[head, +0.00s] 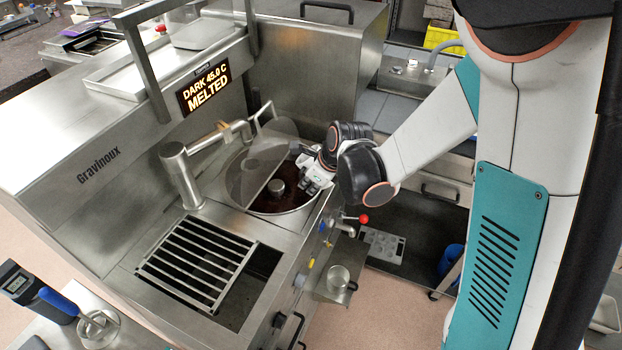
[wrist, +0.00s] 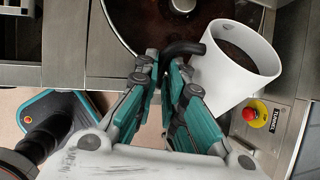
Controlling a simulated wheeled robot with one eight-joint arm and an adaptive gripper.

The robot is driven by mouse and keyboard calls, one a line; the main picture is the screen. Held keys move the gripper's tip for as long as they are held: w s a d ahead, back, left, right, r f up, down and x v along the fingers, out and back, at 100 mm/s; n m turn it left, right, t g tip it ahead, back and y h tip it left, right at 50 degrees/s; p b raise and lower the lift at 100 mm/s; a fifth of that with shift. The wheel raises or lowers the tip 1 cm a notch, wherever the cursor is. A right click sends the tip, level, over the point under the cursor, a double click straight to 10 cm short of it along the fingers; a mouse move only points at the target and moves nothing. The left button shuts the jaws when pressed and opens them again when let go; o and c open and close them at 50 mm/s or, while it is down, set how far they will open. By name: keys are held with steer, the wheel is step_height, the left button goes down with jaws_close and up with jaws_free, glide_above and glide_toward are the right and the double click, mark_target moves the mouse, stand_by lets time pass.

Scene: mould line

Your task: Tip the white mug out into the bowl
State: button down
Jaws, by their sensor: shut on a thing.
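The white mug (wrist: 213,82) shows in the wrist view, with its mouth facing the upper right of the picture and a brownish inside. I cannot tell how full it is. My gripper (wrist: 172,62) is shut on the mug's black handle (wrist: 186,47). The round steel bowl (head: 284,212) holds dark brown melted chocolate and sits in the machine top. Part of the bowl (wrist: 106,22) shows at the top of the wrist view. In the head view my gripper (head: 312,178) is at the bowl's right edge; the mug cannot be made out clearly there.
A clear guard (head: 255,170) covers part of the bowl. A display (head: 203,90) reads "DARK 45.0 C MELTED". A slatted grate (head: 197,260) lies in front of the bowl. A red emergency button (wrist: 254,112) is near the mug. A small container (head: 339,278) stands on a side shelf.

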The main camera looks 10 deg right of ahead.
steer(key=shift+w+a+r+g+h+p, duration=0.15)
steer(key=shift+r+g+h+p, duration=0.35)
steer(key=shift+r+h+p, duration=0.55)
steer(key=shift+w+a+r+n+g+h+p, duration=0.1)
steer(key=shift+a+r+n+g+h+p, duration=0.25)
steer(key=shift+g+h+p, duration=0.2)
steer(key=shift+w+a+r+g+h, duration=0.2)
steer(key=shift+r+g+h, duration=0.3)
steer(key=shift+h, duration=0.2)
steer(key=shift+w+a+r+g+h+b, duration=0.2)
steer(key=shift+a+r+g+h+b, duration=0.15)
steer(key=shift+h, duration=0.2)
steer(key=shift+w+a+r+g+h+b, duration=0.1)
steer(key=shift+w+a+g+h+b, duration=0.1)
steer(key=shift+g+h, duration=0.3)
steer(key=shift+w+a+r+g+h+b, duration=0.15)
steer(key=shift+r+g+h, duration=0.1)
steer(key=shift+h, duration=0.2)
steer(key=shift+a+r+g+h+b, duration=0.15)
steer(key=shift+r+h, duration=0.1)
steer(key=shift+h, duration=0.15)
steer(key=shift+n, duration=0.25)
stand_by(0.6)
